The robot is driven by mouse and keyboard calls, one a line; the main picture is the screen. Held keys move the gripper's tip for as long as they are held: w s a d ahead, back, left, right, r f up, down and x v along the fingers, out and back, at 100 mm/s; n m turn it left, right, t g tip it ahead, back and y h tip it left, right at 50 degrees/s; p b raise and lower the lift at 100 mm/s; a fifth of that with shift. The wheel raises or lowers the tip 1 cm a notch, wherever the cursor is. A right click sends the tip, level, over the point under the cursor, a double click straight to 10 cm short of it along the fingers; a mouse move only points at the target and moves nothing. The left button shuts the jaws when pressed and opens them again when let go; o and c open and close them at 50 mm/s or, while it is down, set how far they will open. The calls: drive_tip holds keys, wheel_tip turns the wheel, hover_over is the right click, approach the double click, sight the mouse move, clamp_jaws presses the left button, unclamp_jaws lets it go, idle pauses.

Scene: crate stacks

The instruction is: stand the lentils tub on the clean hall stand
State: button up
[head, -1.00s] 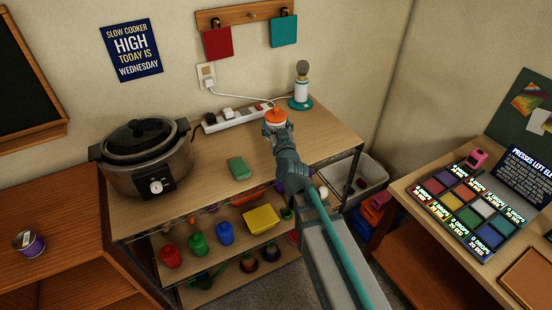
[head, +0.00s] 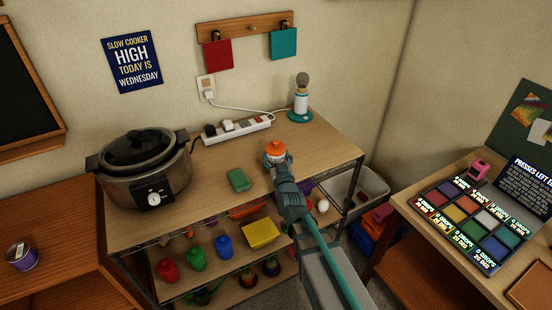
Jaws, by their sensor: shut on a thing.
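My gripper (head: 276,160) is shut on an orange-lidded tub (head: 275,147) over the right part of the wooden bench top (head: 215,165). Mostly the orange lid and a little of the pale side show. My fingers hide the lower part, and no label can be read, so I cannot confirm it is the lentils tub. Whether its base touches the bench cannot be told. No surface is readably marked as the clean hall stand. A white post on a round teal base (head: 300,116) stands at the bench's back right, apart from the tub.
A slow cooker (head: 145,170) stands at the bench's left and a green block (head: 239,180) in the middle. A power strip (head: 238,129) lies along the back. Shelves below hold coloured jars. A purple tin (head: 22,257) is on the left cabinet. A colour-square panel (head: 470,222) is right.

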drive_tip(key=shift+f, duration=0.3)
drive_tip(key=shift+f+b, duration=0.25)
drive_tip(key=shift+b, duration=0.05)
drive_tip(key=o, duration=1.3)
drive_tip(key=shift+c, duration=0.2)
drive_tip(key=shift+r+p, duration=0.15)
drive_tip(key=shift+p, duration=0.35)
